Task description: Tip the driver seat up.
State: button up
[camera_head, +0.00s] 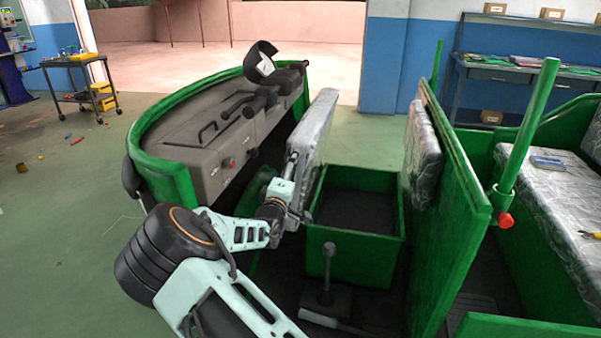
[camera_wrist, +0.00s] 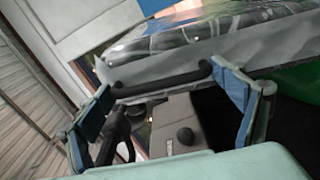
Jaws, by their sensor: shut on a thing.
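The driver seat (camera_head: 318,128), a grey patterned cushion on a board, stands tipped up on edge beside the open green seat box (camera_head: 355,240). My gripper (camera_head: 291,180) is at the seat's near left edge. In the wrist view the seat (camera_wrist: 215,62) crosses the top, with a black handle (camera_wrist: 160,82) along its edge. The exact finger contact is partly hidden in the head view.
The dashboard (camera_head: 220,130) with its black handlebar lies left of the seat. A green partition with a padded backrest (camera_head: 421,145) stands right of the box. A lever (camera_head: 328,270) rises in front of the box. A passenger bench (camera_head: 560,205) is at right.

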jog(key=shift+w+a+f+n, duration=0.1)
jog(key=shift+w+a+n, duration=0.05)
jog(key=shift+a, duration=0.25)
jog(key=shift+w+a+n, duration=0.1)
jog(key=shift+a+n, duration=0.05)
jog(key=shift+a, duration=0.2)
jog(key=o, duration=1.4)
jog(key=v, duration=1.2)
jog(key=shift+d, duration=0.1)
